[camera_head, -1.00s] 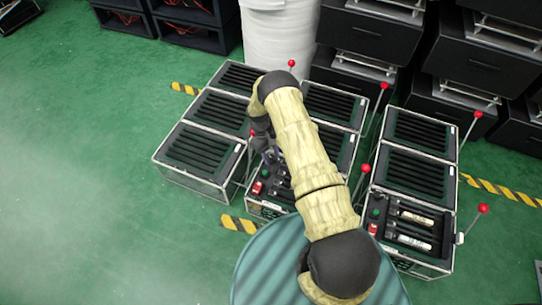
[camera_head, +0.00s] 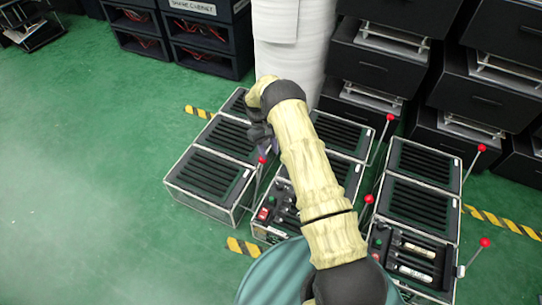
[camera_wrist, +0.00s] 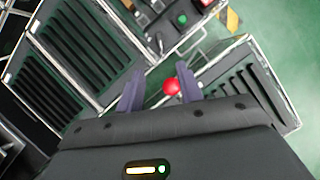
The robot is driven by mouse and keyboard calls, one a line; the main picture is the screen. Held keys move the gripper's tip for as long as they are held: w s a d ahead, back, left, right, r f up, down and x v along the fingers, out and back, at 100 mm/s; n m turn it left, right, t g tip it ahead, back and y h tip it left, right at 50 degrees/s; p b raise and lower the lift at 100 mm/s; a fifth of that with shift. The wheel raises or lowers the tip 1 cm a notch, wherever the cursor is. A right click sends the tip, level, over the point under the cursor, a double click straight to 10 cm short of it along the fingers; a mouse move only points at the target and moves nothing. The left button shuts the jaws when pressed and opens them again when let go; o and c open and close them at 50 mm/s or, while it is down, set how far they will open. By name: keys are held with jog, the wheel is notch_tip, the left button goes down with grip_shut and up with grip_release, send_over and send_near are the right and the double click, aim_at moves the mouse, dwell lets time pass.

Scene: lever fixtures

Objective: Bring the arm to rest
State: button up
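My gripper (camera_wrist: 160,85) shows in the wrist view with its two purple fingers spread apart. The red ball of a lever (camera_wrist: 171,87) appears between the fingers in that picture; I cannot tell how close it is in depth. In the head view my arm, in a tan sleeve, reaches forward over the middle fixtures, and my gripper (camera_head: 262,140) is mostly hidden behind the arm and dark wrist. A red-tipped lever (camera_head: 262,160) stands just below it, beside the left fixture box (camera_head: 208,178).
More lever boxes (camera_head: 422,190) stand at the right, with several red-tipped levers rising around them. Black cabinets (camera_head: 375,65) and a white cylinder (camera_head: 293,50) stand behind. Yellow-black floor tape (camera_head: 242,247) lies near the boxes. Green floor (camera_head: 90,180) is clear at the left.

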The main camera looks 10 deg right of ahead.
jog(key=shift+r, duration=0.15)
dwell(0.4)
jog(key=s+d+r+m+t+y, duration=0.1)
jog(key=s+r+t, duration=0.15)
jog(key=r, duration=0.65)
jog(key=s+r+m+t, duration=0.1)
jog(key=s+r, duration=0.3)
jog(key=r, duration=0.6)
jog(key=s+d+r+m+t+p, duration=0.15)
jog(key=s+r, duration=0.35)
jog(key=s, duration=0.5)
jog(key=s+d+r+m+t+p, duration=0.1)
jog(key=s+r+m+t, duration=0.1)
jog(key=s+r, duration=0.6)
jog(key=w+d+r+p+v, duration=0.1)
jog(key=w+p+v, duration=0.2)
jog(key=p+v, duration=1.4)
jog(key=w+d+r+p+v, duration=0.1)
jog(key=w+p+v, duration=0.3)
jog(key=p+v, duration=1.4)
jog(key=shift+y+p, duration=0.4)
jog(key=shift+p, duration=0.85)
jog(key=shift+n, duration=0.25)
